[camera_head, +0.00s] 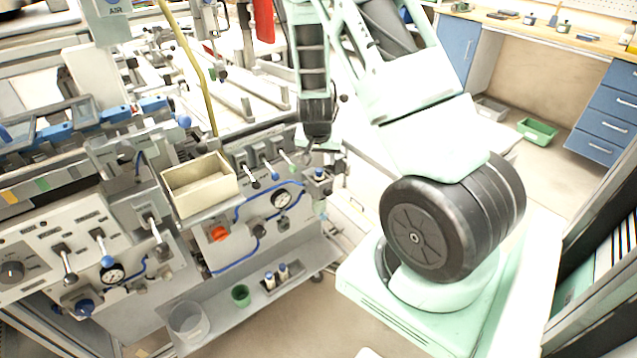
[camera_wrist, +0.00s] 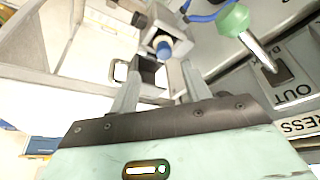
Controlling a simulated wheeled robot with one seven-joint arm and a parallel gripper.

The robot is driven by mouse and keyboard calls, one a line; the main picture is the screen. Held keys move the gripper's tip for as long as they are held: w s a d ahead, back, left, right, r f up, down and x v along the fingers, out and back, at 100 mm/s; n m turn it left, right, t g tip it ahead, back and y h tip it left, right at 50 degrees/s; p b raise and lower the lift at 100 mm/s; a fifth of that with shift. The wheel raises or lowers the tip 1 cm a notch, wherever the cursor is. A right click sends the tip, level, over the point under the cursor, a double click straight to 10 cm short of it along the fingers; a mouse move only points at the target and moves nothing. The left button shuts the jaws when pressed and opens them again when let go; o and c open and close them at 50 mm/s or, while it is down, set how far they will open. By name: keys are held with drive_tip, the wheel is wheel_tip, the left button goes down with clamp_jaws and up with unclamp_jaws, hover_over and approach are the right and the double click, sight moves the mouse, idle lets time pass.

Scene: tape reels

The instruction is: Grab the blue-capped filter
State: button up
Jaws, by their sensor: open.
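A blue-capped part, which looks like the filter, sits at the right end of the machine panel (camera_head: 320,173). A blue cap also shows in the wrist view (camera_wrist: 163,47), on a pale fitting above a dark square-looking block (camera_wrist: 150,72). My gripper (camera_wrist: 160,74) has its two fingers apart with nothing held between them. The cap lies beyond the fingertips, about in line with the gap. In the head view my dark wrist (camera_head: 318,118) is above the panel's right end, and the fingers are not clearly visible there.
A green-tipped lever (camera_wrist: 235,18) stands out right of my fingers. A cream open bin (camera_head: 200,185) sits on the panel top. Below, the shelf holds a green cup (camera_head: 240,295), a clear beaker (camera_head: 188,322) and small bottles (camera_head: 283,271) in a holder.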

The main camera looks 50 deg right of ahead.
sight(319, 170)
drive_tip(key=shift+w+a+p+x, duration=0.15)
drive_tip(key=shift+p+x, duration=0.1)
drive_tip(key=shift+x, duration=1.3)
drive_tip(key=shift+w+a+p+x, duration=0.15)
drive_tip(key=shift+p+x, duration=0.1)
drive_tip(key=shift+x, duration=1.35)
clamp_jaws()
